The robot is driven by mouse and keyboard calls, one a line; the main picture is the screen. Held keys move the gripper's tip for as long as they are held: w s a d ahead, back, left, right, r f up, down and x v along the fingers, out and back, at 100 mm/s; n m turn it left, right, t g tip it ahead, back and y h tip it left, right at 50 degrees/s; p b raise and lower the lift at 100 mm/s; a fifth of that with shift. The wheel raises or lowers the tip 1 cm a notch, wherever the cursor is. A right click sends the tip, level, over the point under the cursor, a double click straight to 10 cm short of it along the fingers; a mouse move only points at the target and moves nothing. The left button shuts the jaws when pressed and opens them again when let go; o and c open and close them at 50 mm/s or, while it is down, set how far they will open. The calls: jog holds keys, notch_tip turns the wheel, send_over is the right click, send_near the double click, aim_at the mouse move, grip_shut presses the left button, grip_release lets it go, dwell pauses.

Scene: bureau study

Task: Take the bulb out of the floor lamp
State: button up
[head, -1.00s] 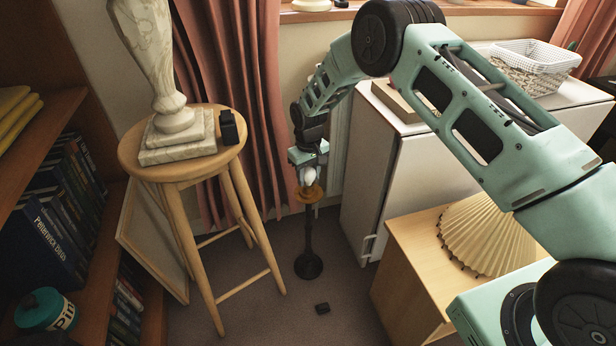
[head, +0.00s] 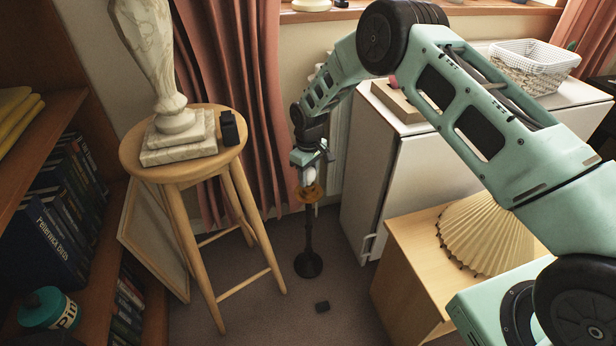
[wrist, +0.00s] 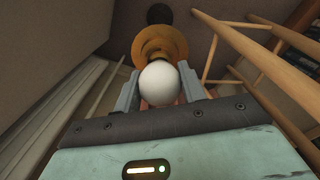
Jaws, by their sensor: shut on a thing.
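The floor lamp (head: 308,235) stands on the carpet, with a round dark base, a dark post and an amber collar (head: 309,192) at its top. The white bulb (wrist: 159,82) sits between the two fingers of my gripper (wrist: 160,88) in the wrist view, in front of the amber collar. My gripper is shut on the bulb from above. In the head view the bulb shows as a pale shape just over the collar. Whether the bulb's base is still seated in the socket is hidden.
A wooden stool (head: 143,168) with a marble column (head: 160,70) and a small black object (head: 229,128) stands left of the lamp. A white cabinet (head: 400,190) and a wooden table (head: 420,265) with a pleated shade (head: 487,236) are right.

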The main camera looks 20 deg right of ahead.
jog(key=shift+n, duration=0.8)
jog(key=shift+r+p, duration=0.2)
jog(key=shift+p, duration=0.1)
jog(key=shift+r+p, duration=0.9)
jog(key=shift+r, duration=0.35)
jog(key=shift+r, duration=0.1)
jog(key=shift+r+p, duration=1.2)
jog(key=shift+r, duration=0.5)
